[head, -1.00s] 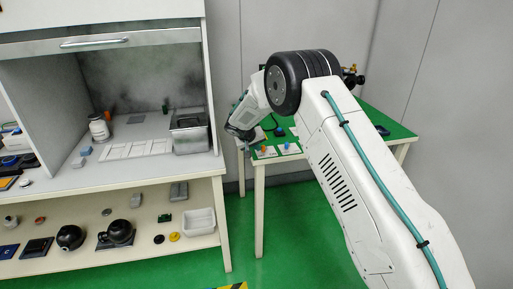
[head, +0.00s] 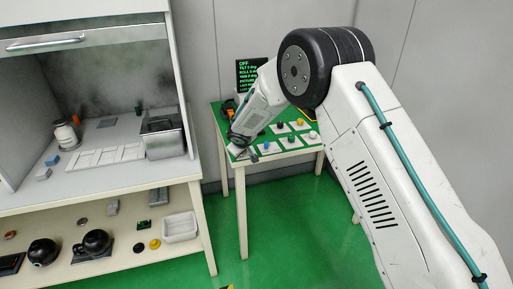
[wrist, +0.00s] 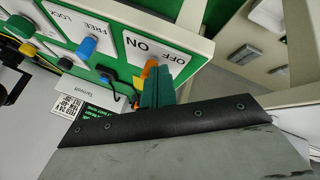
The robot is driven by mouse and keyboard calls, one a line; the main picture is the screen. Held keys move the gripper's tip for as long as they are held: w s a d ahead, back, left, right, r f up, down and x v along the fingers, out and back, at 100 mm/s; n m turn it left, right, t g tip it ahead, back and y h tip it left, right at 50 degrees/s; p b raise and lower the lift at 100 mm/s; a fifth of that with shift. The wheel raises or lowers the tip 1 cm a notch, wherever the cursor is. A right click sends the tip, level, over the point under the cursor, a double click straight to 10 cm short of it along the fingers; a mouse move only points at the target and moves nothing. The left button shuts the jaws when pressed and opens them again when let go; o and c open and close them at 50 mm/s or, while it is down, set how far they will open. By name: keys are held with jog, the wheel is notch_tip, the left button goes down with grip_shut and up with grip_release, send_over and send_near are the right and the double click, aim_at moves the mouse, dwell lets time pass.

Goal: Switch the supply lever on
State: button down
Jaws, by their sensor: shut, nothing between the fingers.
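An orange lever (wrist: 151,72) stands by a white plate (wrist: 140,46) marked ON and OFF in the wrist view. My gripper (wrist: 156,88) has teal fingers, shut and empty, right beside the lever and partly in front of it. I cannot tell whether they touch, nor the lever's exact position. In the head view my gripper (head: 238,146) is low over the front left corner of the green-topped table (head: 300,152), and the lever is not clear there. A dark screen (head: 250,72) behind the arm shows OFF on its top line.
A blue knob (wrist: 87,47) sits on a neighbouring plate marked LOCK and FREE. Several other coloured controls stand on the table, including a yellow one (head: 300,121). A cabinet with a metal box (head: 163,134) stands to the left. Green floor is clear in front.

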jog(key=shift+w+d, duration=0.2)
jog(key=shift+d, duration=0.6)
jog(key=shift+w+a, duration=0.5)
jog(key=shift+a, duration=0.25)
jog(key=shift+s, duration=0.1)
jog(key=shift+s, duration=0.35)
jog(key=s, duration=0.1)
jog(key=s+a, duration=0.1)
jog(key=s, duration=0.1)
jog(key=shift+a, duration=0.15)
jog(key=d+v, duration=0.2)
jog(key=v, duration=0.7)
jog(key=shift+r, duration=0.4)
